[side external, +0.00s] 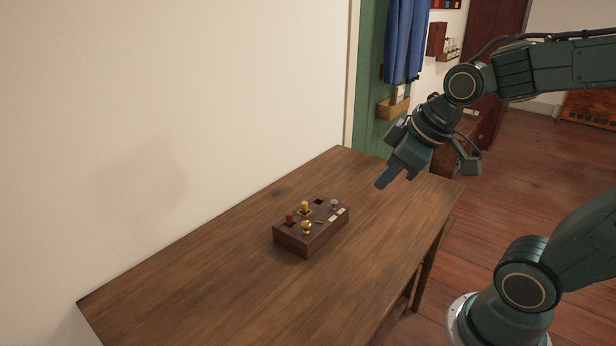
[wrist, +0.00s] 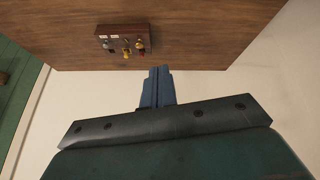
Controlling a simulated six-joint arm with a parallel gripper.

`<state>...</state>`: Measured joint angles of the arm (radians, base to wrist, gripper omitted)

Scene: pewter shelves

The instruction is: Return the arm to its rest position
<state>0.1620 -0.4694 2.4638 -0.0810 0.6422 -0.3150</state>
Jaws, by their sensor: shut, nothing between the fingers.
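My gripper (side external: 382,183) is shut and empty. It hangs in the air above the far right part of the wooden table (side external: 215,285), pointing down and to the left. In the wrist view its blue fingers (wrist: 160,72) are together with nothing between them. A dark wooden box (side external: 312,238) sits on the table, to the left of and below my gripper, clear of it. The box bears small red, yellow, gold and grey pieces on its top. It also shows in the wrist view (wrist: 122,31), near the top.
A white wall (side external: 180,110) runs along the table's left side. A green door frame (side external: 368,80) with blue cloth (side external: 404,40) stands behind the table. A small wooden holder (side external: 393,108) hangs there. The rest of the tabletop is bare. Open floor lies at right.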

